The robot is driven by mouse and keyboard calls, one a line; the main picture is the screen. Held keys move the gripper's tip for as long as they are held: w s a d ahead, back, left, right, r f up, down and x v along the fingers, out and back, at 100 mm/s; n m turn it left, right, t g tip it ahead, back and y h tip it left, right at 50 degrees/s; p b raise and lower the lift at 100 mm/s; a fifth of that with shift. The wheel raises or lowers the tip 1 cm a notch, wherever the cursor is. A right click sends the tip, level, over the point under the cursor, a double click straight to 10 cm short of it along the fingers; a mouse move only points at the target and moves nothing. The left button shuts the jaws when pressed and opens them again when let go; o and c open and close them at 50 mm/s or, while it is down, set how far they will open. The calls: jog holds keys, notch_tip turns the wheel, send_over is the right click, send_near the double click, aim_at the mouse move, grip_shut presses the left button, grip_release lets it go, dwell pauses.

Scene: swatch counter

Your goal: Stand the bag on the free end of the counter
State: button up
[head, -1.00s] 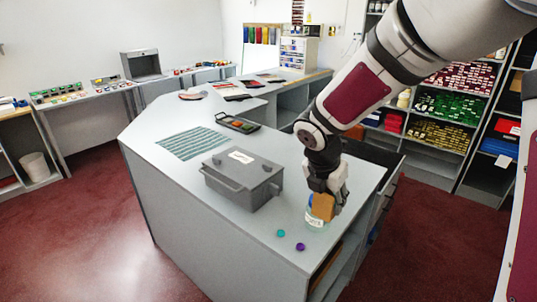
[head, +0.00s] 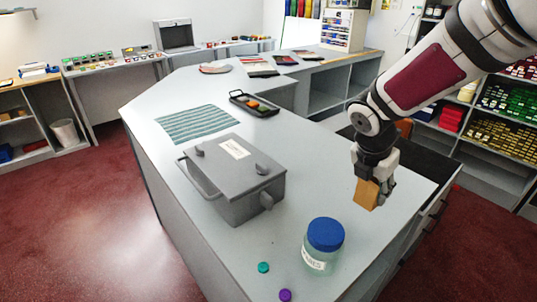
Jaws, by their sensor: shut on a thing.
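My gripper (head: 374,180) is shut on a small tan bag (head: 366,196) and points down over the right side of the grey counter (head: 330,185). The fingers cover the bag's upper part; its lower part shows below them. The bag seems to hang above the counter, but the gap under it is hard to judge. A clear stretch of counter lies around and in front of it.
A glass jar with a blue lid (head: 324,245) stands at the near end, beside teal (head: 263,267) and purple (head: 285,295) caps. A grey lidded box (head: 235,180), a striped cloth (head: 195,123) and a black tray (head: 254,104) lie further left.

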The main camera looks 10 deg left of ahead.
jog(key=shift+w+f, duration=0.15)
jog(key=shift+w, duration=0.05)
notch_tip(320, 180, down, 10)
jog(key=shift+b, duration=1.1)
jog(key=shift+f, duration=0.15)
jog(key=o, duration=0.9)
jog(key=shift+o, duration=0.3)
